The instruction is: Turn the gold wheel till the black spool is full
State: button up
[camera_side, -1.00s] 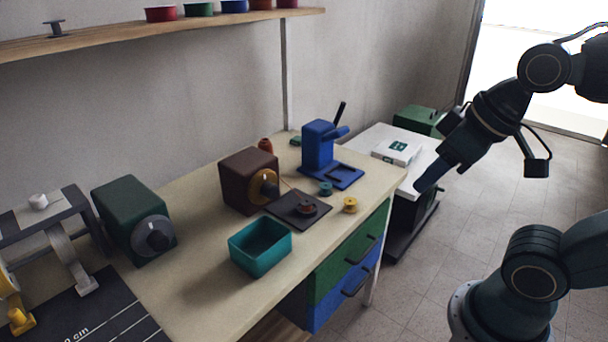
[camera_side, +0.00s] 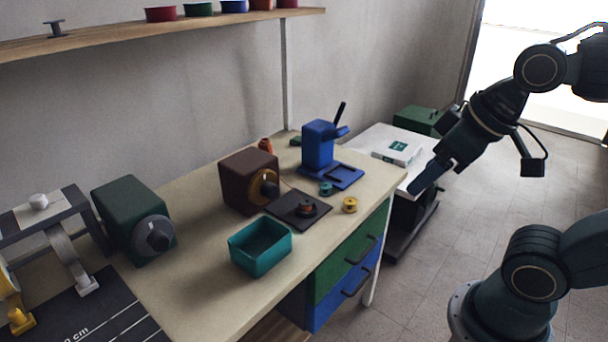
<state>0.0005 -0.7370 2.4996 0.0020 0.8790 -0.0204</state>
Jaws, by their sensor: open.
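The gold wheel (camera_side: 259,190) with its dark knob is on the front face of a brown box (camera_side: 239,178) on the bench. A small dark spool with a copper-brown middle (camera_side: 306,208) stands on a dark square plate (camera_side: 291,220) right in front of the box; how full it is is too small to tell. My gripper (camera_side: 424,184) is at the right, beyond the bench's right end and in front of the white side table. It is apart from the wheel, points down and to the left, and holds nothing that I can see.
A teal open bin (camera_side: 260,262) stands near the bench's front edge. A yellow spool (camera_side: 349,205) and a teal spool (camera_side: 326,188) are right of the plate. A blue press (camera_side: 320,150) stands behind them. A green box with a grey dial (camera_side: 135,212) is at the left.

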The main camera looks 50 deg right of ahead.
jog(key=w+d+f+n+t+h, duration=0.1)
jog(key=w+d+f+n+t, duration=0.15)
jog(key=w+n, duration=0.45)
jog(key=w+d+f+n+t+h, duration=0.1)
jog(key=w+d+f+n+t, duration=0.2)
jog(key=w, duration=0.7)
jog(key=w+d+f+n+t, duration=0.1)
jog(key=w+f+n, duration=0.4)
jog(key=w, duration=0.4)
jog(key=f+n+t, duration=0.1)
jog(key=f+n, duration=0.3)
jog(key=n, duration=0.2)
jog(key=a+f+n+t+y, duration=0.1)
jog(key=f+n+t, duration=0.1)
jog(key=f+n, duration=0.3)
jog(key=w+f+n+t, duration=0.1)
jog(key=f+n+t, duration=0.1)
jog(key=f+n, duration=0.3)
jog(key=shift+a+n, duration=0.25)
jog(key=shift+n, duration=0.55)
jog(key=shift+s+a+f+n+t+y, duration=0.3)
jog(key=shift+s+n+y, duration=0.2)
jog(key=shift+n, duration=0.4)
jog(key=shift+w, duration=0.15)
